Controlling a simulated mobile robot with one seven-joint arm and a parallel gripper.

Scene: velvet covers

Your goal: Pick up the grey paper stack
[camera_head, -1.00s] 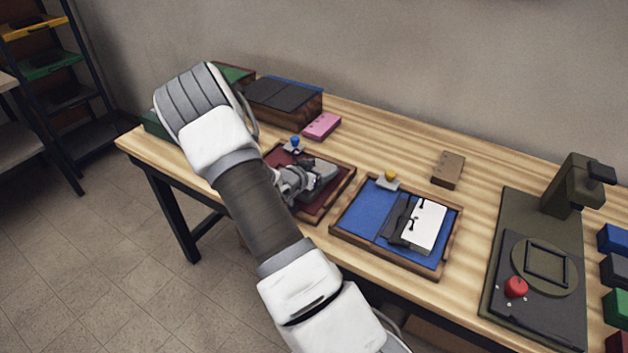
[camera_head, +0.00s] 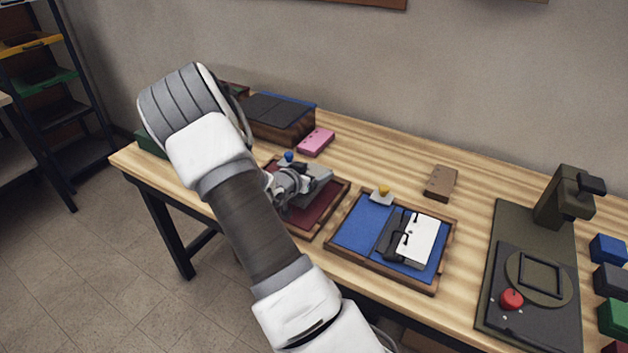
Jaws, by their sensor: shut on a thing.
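The grey paper stack (camera_head: 318,172) is at the dark red tray (camera_head: 318,212), in the middle of the head view. My gripper (camera_head: 298,181) is shut on the stack at its left side; my own wrist and arm hide part of the stack and of the tray. The stack appears over the back part of the tray, with bare red floor showing in front of it. I cannot tell exactly how high it is above the tray floor.
A blue tray (camera_head: 352,234) to the right holds a white paper stack (camera_head: 419,240) and a dark clip piece. A pink block (camera_head: 317,142), a brown block (camera_head: 441,182) and a dark press (camera_head: 507,237) stand on the wooden table (camera_head: 480,170). Dark-topped boxes stand at the back left.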

